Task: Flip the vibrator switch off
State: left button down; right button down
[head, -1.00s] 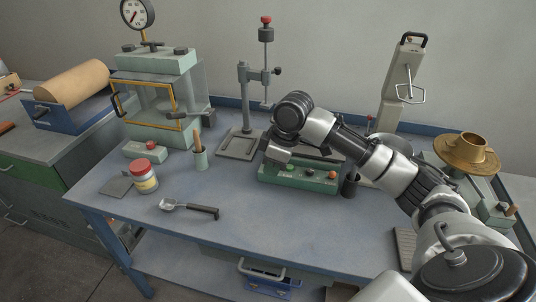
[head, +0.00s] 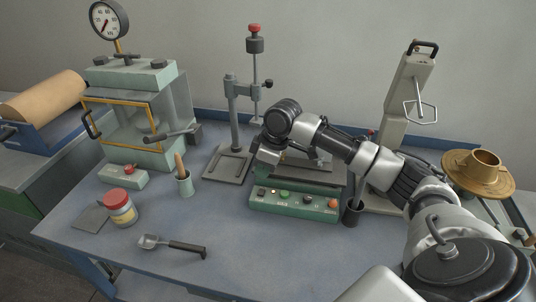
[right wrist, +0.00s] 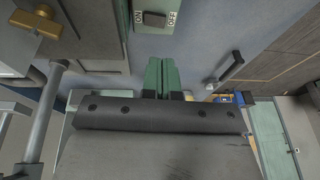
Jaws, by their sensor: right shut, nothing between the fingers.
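A pale plate marked ON and OFF with a dark rocker switch (right wrist: 153,19) shows at the top of the right wrist view. I cannot tell its setting. In the head view, a green control box (head: 293,203) with several buttons and a small glowing amber lamp sits at the middle of the bench, below a flat metal plate. My right gripper (head: 259,166) is shut and empty, low over the left end of that box. Contact with it is not clear, and the arm hides part of the plate. My left gripper is not in view.
A press stand (head: 234,125) rises behind and left of the gripper. The front middle bench is clear.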

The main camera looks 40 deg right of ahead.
aim_at(260, 193)
jog(key=x, duration=0.4)
jog(key=shift+s+d+f, duration=0.1)
jog(key=shift+s+f, duration=0.15)
jog(key=shift+f, duration=0.15)
jog(key=shift+s+f, duration=0.1)
jog(key=shift+f, duration=0.6)
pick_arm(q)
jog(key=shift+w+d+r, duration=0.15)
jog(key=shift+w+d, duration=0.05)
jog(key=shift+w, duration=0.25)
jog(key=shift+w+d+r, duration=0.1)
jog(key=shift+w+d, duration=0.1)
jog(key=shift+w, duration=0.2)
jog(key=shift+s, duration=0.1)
